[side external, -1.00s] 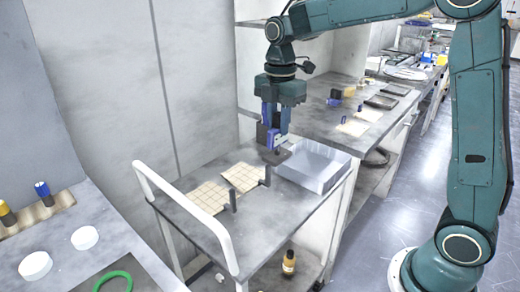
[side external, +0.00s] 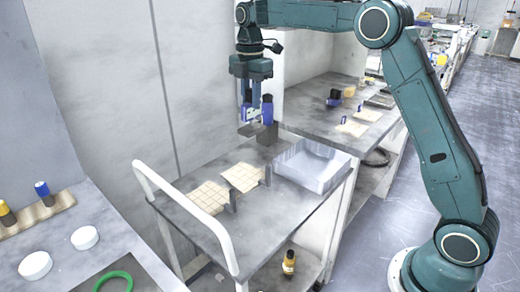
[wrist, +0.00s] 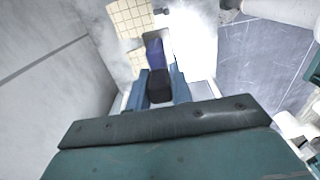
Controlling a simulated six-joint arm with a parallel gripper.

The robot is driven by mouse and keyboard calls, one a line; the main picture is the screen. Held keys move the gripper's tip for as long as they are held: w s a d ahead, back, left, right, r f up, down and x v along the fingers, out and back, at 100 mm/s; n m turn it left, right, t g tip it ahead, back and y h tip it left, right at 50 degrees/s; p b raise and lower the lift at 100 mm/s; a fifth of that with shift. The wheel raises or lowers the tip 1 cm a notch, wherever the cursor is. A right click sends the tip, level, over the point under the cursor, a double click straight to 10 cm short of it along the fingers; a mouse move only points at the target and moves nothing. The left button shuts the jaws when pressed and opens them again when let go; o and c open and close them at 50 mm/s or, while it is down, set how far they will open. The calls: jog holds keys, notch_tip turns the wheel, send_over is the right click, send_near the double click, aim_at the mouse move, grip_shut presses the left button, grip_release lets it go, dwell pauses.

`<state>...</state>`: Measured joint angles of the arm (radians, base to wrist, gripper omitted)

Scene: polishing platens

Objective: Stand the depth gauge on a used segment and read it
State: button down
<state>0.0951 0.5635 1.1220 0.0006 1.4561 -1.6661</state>
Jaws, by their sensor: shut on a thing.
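My gripper (side external: 258,112) is shut on the depth gauge (side external: 267,110), which has a blue body, a dark top and a flat grey foot. It holds the gauge upright in the air above the back of the trolley, apart from the surface. In the wrist view the gauge (wrist: 154,52) shows between the fingers, its dark top nearest the camera. Two cream, grid-marked segments lie on the trolley: a front-left one (side external: 208,197) and a back-right one (side external: 243,177). I cannot tell which is used. The gauge's reading is not visible.
A clear-walled tray (side external: 312,165) stands at the trolley's right. Small dark upright pieces (side external: 267,175) stand beside the segments. A white handrail (side external: 185,215) edges the trolley's left. The bench behind (side external: 345,100) holds more pads and blocks. The trolley's front is clear.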

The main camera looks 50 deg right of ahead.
jog(key=w+d+f, duration=0.1)
jog(key=w+d, duration=0.3)
jog(key=w, duration=0.3)
jog(key=shift+w+d, duration=0.2)
jog(key=shift+w, duration=0.2)
jog(key=shift+f, duration=0.1)
jog(key=shift+f, duration=0.15)
notch_tip(320, 180, down, 16)
jog(key=shift+r, duration=0.25)
dwell(0.5)
jog(key=shift+f, duration=0.1)
jog(key=shift+f, duration=2)
jog(key=shift+f, duration=0.1)
